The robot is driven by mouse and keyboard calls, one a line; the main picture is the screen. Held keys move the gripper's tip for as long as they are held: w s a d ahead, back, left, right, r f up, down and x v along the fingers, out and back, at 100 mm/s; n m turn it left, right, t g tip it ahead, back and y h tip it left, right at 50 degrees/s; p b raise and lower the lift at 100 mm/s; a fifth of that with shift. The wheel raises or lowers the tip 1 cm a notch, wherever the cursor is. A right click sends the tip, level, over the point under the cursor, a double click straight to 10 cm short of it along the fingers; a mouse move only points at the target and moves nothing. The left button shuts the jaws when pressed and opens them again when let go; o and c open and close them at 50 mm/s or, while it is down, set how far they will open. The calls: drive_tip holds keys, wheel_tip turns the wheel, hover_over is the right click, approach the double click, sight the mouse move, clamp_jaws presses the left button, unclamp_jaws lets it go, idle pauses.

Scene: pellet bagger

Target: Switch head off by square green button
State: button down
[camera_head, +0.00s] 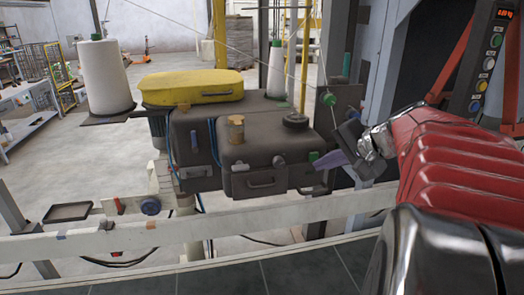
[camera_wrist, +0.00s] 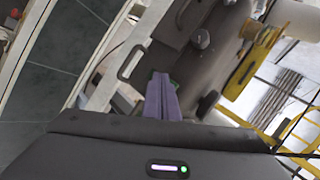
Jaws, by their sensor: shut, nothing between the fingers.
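The sewing head (camera_head: 255,150) is a dark grey machine with a yellow cover (camera_head: 192,86) on top. A small square green button (camera_head: 314,155) sits at its right front corner in the head view. My gripper (camera_head: 318,164) reaches in from the right with its purple fingers shut and empty, the tips at or very close to the button. In the wrist view, the shut fingers (camera_wrist: 160,76) point at the dark head body (camera_wrist: 190,62), and bits of green show beside their tips. The fingers hide most of the button there, so I cannot tell whether they touch it.
A pale rail (camera_head: 190,228) runs across the front below the head. White thread cones (camera_head: 105,75) stand behind and beside it. A control panel (camera_head: 488,62) with several round coloured buttons hangs at the right, behind my red arm. Threads cross above the head.

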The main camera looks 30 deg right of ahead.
drive_tip(key=shift+s, duration=0.15)
drive_tip(key=s, duration=0.1)
drive_tip(key=s+a, duration=0.1)
drive_tip(key=s, duration=0.3)
drive_tip(key=shift+s+a, duration=0.25)
drive_tip(key=shift+a, duration=0.1)
idle(0.4)
drive_tip(key=shift+a, duration=0.1)
